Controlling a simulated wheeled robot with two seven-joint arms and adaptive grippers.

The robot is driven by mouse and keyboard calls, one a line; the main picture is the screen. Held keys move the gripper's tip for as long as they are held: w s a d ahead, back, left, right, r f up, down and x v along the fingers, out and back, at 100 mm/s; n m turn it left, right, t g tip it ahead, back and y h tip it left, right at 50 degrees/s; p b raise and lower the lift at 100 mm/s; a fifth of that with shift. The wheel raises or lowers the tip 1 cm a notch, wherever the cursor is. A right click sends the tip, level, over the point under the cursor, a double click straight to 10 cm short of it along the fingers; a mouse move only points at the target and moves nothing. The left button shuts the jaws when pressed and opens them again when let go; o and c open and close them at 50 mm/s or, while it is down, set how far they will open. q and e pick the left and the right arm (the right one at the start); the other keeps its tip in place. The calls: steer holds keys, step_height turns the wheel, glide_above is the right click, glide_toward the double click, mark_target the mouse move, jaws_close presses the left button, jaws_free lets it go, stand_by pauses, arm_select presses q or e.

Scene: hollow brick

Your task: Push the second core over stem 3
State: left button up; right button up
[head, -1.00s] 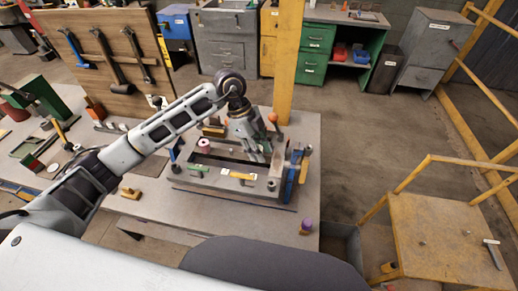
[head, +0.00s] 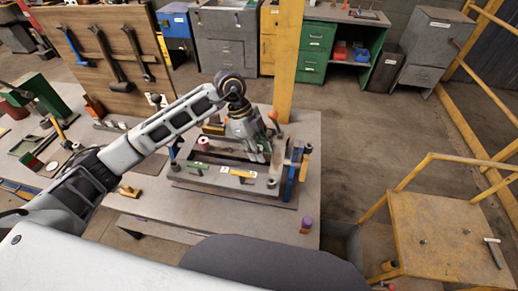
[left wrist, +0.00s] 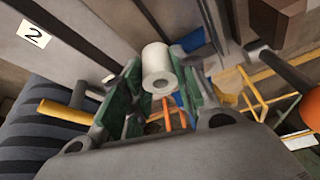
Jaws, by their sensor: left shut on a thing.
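My left gripper (head: 261,156) reaches down over the right part of the grey mould frame (head: 210,181) on the bench. In the left wrist view its green-padded fingers (left wrist: 161,95) are shut on a pale hollow cylinder, the core (left wrist: 158,66), whose round hole faces the camera. A pink core (head: 204,144) stands at the frame's back left. I cannot make out stem 3 or whether the held core touches it. A plate marked 2 (left wrist: 34,36) shows at the upper left of the wrist view. My right gripper is out of view.
A purple piece (head: 307,223) stands at the bench's front right corner. An orange knob (left wrist: 301,72) is close to the gripper's right side. A yellow post (head: 289,60) rises behind the frame. Tools lie on the left of the bench.

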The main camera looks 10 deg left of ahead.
arm_select(q)
steer(key=o, duration=1.1)
steer(key=shift+v, duration=6)
steer(key=shift+s, duration=0.1)
